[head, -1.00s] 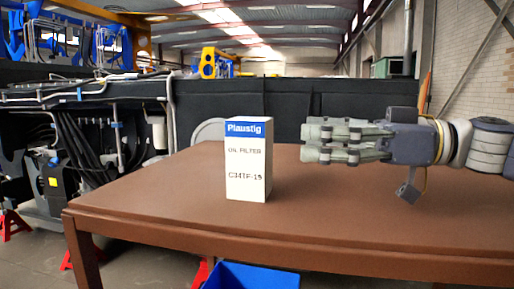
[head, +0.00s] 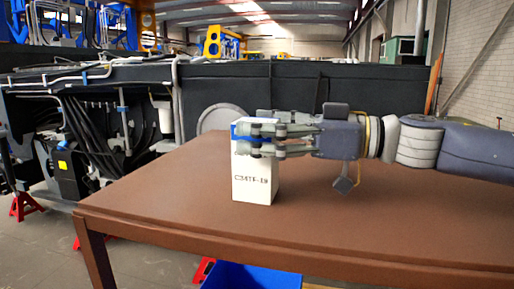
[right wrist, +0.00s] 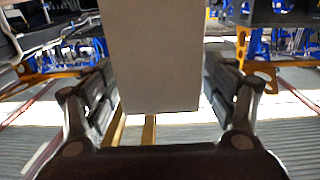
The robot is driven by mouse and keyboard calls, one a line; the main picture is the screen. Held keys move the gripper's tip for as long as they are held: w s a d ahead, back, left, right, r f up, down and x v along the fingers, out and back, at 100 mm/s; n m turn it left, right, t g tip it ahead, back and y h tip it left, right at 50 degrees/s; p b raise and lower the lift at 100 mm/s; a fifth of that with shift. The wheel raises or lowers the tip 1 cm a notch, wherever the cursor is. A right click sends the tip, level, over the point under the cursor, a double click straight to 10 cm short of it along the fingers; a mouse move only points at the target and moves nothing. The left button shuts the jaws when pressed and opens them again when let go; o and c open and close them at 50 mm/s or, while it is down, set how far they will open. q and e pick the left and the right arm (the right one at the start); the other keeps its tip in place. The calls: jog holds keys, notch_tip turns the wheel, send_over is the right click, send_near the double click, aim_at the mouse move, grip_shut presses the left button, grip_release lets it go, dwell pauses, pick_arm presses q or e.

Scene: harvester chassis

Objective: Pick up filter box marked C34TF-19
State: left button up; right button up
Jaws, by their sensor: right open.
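The white filter box (head: 255,185) with a blue top band stands upright on the brown table (head: 330,225) in the head view. Its lower print, C34TF-19, shows; the upper print is partly hidden behind my fingers. My right gripper (head: 251,140) reaches in from the right at the height of the box's upper part. In the right wrist view the box (right wrist: 152,55) appears as a plain grey face between the two open fingers (right wrist: 160,85), with a gap visible on at least the right side. My left gripper is not in view.
A blue bin (head: 250,276) stands on the floor below the table's front edge. The dark harvester chassis (head: 90,110) with hoses fills the left and back. Red stands (head: 30,205) are on the floor at left. The rest of the tabletop is clear.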

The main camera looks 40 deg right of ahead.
jog(key=shift+w+a, duration=0.3)
jog(key=shift+w, duration=0.1)
jog(key=shift+s+d, duration=0.1)
jog(key=shift+s, duration=0.1)
jog(key=c, duration=1.5)
jog(key=shift+w+r, duration=0.1)
